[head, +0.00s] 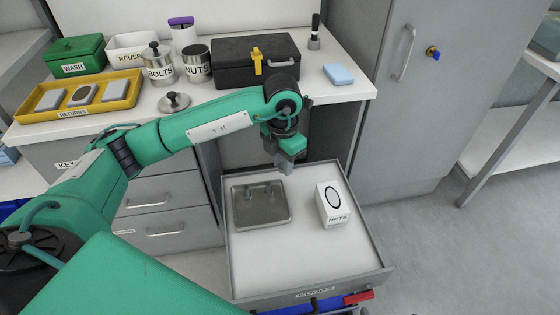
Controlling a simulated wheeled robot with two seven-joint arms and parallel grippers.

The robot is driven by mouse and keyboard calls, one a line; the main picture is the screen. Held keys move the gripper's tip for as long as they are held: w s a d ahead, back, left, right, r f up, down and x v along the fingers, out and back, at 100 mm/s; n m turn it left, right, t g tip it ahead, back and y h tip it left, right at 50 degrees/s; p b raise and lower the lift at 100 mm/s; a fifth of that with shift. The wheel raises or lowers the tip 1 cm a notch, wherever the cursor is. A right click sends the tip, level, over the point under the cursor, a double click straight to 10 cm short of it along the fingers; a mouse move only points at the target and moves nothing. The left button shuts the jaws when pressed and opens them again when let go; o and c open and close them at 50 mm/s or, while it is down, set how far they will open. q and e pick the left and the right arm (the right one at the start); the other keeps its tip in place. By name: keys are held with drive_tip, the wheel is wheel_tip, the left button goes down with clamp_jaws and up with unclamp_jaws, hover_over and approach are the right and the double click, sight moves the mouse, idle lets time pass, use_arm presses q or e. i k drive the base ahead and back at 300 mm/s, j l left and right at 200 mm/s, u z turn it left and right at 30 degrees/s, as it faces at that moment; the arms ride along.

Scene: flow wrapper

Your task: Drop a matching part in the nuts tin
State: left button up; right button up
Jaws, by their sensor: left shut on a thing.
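The NUTS tin (197,67) stands on the counter, with a dark open top. A round knobbed lid (174,102) lies on the counter in front of it. The BOLTS tin (159,67) stands to its left with a knobbed lid on. My left gripper (285,166) points down over the back of the open drawer (310,262). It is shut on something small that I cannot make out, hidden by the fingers. My right gripper is not in view.
A grey cabinet (425,110) stands at right.

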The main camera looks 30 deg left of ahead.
sight(202, 70)
drive_tip(key=k+j, duration=0.2)
drive_tip(key=j, duration=0.2)
drive_tip(key=k+j+z, duration=0.15)
drive_tip(key=j, duration=0.3)
drive_tip(key=k+j, duration=0.25)
drive_tip(key=j, duration=0.15)
drive_tip(key=k+j+z, duration=0.15)
drive_tip(key=j, duration=0.25)
drive_tip(key=k, duration=0.1)
